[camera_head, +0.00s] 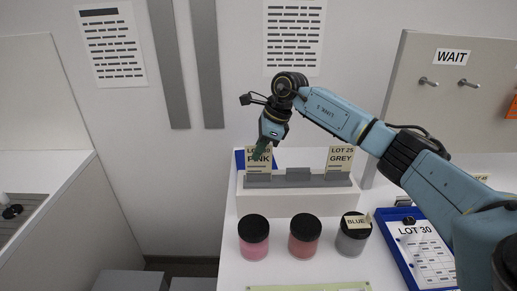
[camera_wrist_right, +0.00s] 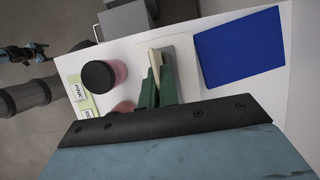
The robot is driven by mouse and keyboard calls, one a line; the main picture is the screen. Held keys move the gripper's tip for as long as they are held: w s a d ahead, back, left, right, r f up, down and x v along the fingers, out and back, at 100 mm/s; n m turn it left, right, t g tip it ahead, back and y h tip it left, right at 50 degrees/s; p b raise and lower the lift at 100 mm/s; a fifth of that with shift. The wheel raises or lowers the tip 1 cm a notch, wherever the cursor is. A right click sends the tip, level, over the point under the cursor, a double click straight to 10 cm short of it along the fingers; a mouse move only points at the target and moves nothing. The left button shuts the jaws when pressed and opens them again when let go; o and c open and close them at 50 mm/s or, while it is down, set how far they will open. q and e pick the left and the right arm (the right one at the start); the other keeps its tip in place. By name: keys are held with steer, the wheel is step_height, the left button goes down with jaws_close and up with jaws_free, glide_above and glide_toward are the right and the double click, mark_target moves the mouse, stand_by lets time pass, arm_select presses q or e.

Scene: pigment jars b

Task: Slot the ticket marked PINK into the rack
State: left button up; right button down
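The PINK ticket (camera_head: 258,162), cream and marked LOT 20, stands upright at the left end of the grey rack (camera_head: 298,181). Its lower edge meets the rack, but I cannot tell how deep it sits. My right gripper (camera_head: 262,150) comes down from above, its green fingers shut on the ticket's upper part and hiding some print. In the right wrist view the ticket (camera_wrist_right: 156,58) shows nearly edge-on between the fingers. A GREY ticket (camera_head: 340,160), LOT 25, stands at the rack's right end. My left gripper cannot be made out.
The rack is on a white raised block (camera_head: 290,203). In front stand dark-lidded jars: pink (camera_head: 253,248), reddish (camera_head: 304,245) and grey (camera_head: 352,243), with a BLUE tag (camera_head: 356,221) by the grey one. A blue-edged LOT 30 board (camera_head: 398,250) lies right. A blue panel (camera_wrist_right: 240,45) lies behind the rack.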

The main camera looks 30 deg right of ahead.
steer(key=c, duration=1.6)
jaws_free()
steer(key=shift+r, duration=0.15)
steer(key=shift+r+p, duration=2.2)
steer(key=shift+r, duration=0.75)
steer(key=shift+f, duration=0.1)
